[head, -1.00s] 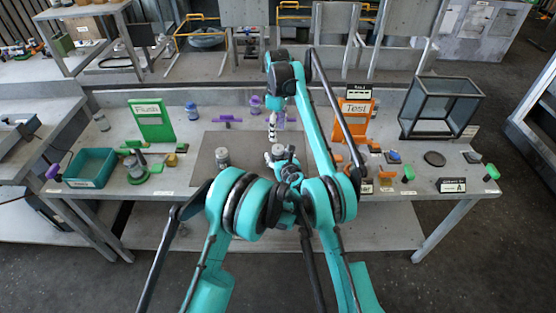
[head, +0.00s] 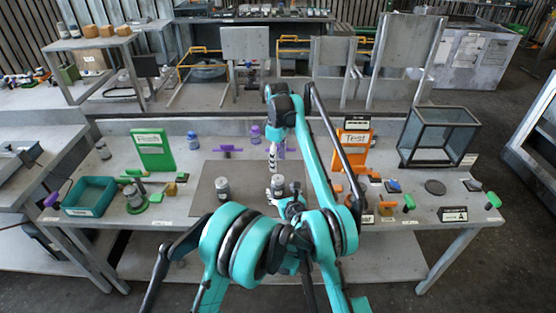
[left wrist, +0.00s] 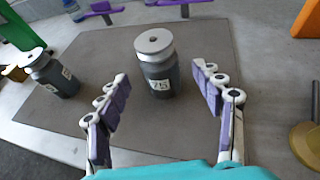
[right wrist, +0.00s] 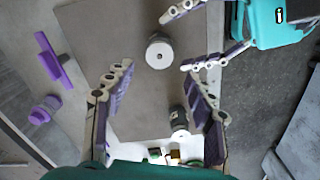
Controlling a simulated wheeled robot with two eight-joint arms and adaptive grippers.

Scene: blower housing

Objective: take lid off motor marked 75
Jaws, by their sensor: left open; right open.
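The motor marked 75 (left wrist: 158,82) is a dark grey cylinder standing upright on the grey mat (left wrist: 105,50), with a light round lid (left wrist: 153,42) on top. It shows in the head view (head: 278,184), and its lid shows from above in the right wrist view (right wrist: 159,54). My left gripper (left wrist: 163,92) is open, low over the mat, with its fingertips on the near left and near right of the motor. I cannot tell if they touch it. My right gripper (right wrist: 160,82) is open and empty, higher up and behind the motor in the head view (head: 273,168).
A second dark motor (head: 222,188) stands on the mat to the left. Purple parts (head: 228,149) lie behind the mat. A teal bin (head: 90,195) and green sign (head: 153,150) are at left. An orange sign (head: 355,143) and glass box (head: 438,137) are at right.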

